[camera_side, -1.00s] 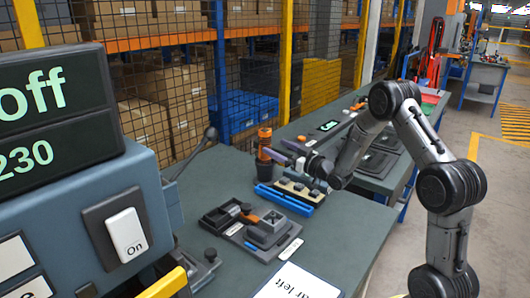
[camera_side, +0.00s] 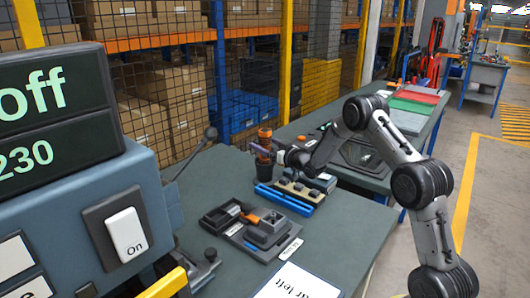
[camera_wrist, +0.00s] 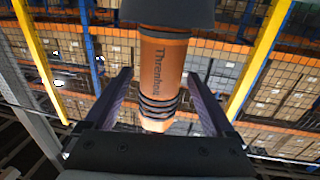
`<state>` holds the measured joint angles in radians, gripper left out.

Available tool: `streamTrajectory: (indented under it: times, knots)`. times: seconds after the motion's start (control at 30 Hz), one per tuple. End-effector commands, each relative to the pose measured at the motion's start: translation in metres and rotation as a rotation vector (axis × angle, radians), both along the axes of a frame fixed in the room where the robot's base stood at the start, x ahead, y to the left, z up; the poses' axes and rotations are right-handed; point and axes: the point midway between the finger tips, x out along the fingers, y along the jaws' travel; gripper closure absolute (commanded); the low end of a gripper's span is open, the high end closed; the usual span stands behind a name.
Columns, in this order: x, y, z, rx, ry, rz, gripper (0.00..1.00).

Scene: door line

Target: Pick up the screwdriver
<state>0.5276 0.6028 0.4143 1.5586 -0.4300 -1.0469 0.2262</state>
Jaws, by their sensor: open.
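The screwdriver (camera_side: 265,136) stands upright in a dark holder (camera_side: 264,170) on the bench, with its orange handle up and dark bands around it. In the wrist view its handle (camera_wrist: 163,65) is large, with dark lettering and black rings. My gripper (camera_side: 265,153) is level with the handle in the side view. In the wrist view my gripper's two fingers (camera_wrist: 155,105) are open, one on each side of the handle, with visible gaps. The screwdriver's lower part is hidden in the holder.
A block with several dark pieces (camera_side: 297,190) and a blue bar lie beside the holder. A grey tray (camera_side: 222,220) with an orange-handled item sits nearer. A large control box (camera_side: 90,190) fills the left. A mesh fence stands behind.

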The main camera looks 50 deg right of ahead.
Motion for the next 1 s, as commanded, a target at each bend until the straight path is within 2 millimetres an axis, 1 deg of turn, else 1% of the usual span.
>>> streamTrajectory:
  times: [0.03,0.1,0.2,0.3,0.47,0.5,0.67,0.7,0.87,0.9,1.0]
  knots:
    - [0.008,-0.001,0.000,0.000,-0.002,0.001,0.11]
    - [0.018,-0.003,0.000,-0.001,-0.002,0.001,0.11]
    - [0.026,-0.005,0.000,-0.001,-0.001,0.000,0.11]
    - [0.030,-0.005,0.000,-0.001,-0.001,0.000,0.11]
    - [0.030,-0.005,0.000,0.000,0.000,0.000,0.11]
    - [0.030,-0.005,0.000,0.000,0.000,0.000,0.13]
    - [0.030,-0.005,0.000,-0.001,0.000,0.000,0.41]
    - [0.030,-0.005,0.000,-0.001,0.000,0.000,0.49]
    - [0.030,-0.005,0.000,-0.001,0.000,0.000,0.77]
    - [0.030,-0.005,0.000,-0.001,0.000,0.000,0.85]
    - [0.030,-0.005,0.000,-0.001,0.000,0.000,1.00]
